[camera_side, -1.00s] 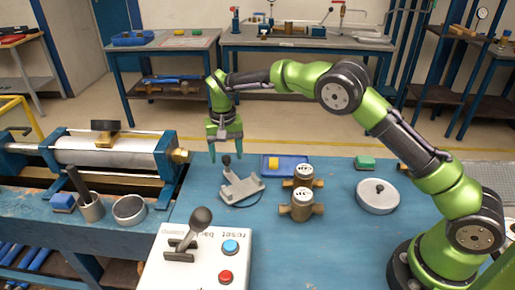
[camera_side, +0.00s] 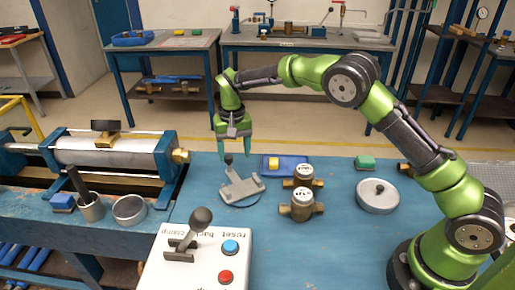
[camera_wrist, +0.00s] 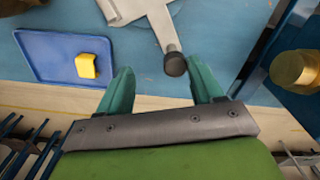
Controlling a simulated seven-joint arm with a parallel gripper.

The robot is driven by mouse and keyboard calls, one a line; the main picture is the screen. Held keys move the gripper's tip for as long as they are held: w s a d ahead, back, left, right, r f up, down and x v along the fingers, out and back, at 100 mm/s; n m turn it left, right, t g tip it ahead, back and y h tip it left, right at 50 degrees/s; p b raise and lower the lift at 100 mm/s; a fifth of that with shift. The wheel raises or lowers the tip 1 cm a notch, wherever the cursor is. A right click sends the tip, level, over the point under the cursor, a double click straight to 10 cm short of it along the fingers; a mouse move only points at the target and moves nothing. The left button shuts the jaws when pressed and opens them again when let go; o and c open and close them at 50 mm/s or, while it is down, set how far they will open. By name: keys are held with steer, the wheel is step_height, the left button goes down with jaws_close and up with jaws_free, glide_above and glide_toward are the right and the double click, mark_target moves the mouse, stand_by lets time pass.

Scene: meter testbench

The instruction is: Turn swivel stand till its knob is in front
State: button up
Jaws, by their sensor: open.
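The swivel stand (camera_side: 243,186) is a light grey cradle with an arm that ends in a black knob (camera_side: 228,158). It stands on the blue bench, and its knob points to the far edge, away from the side camera. My gripper (camera_side: 235,154) is open with green fingers pointing down at the knob. In the wrist view the knob (camera_wrist: 174,65) lies between the two fingertips, nearer the right one. Part of the stand (camera_wrist: 140,10) is cut off by the top edge there. Contact between finger and knob cannot be told.
A control box (camera_side: 195,262) stands in front, a cylinder rig (camera_side: 110,152) left.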

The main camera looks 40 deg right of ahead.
steer(key=shift+d, duration=0.2)
steer(key=shift+s+d, duration=0.25)
steer(key=shift+d, duration=0.15)
steer(key=shift+s+d, duration=0.3)
steer(key=shift+d, duration=0.05)
steer(key=shift+s+d, duration=0.35)
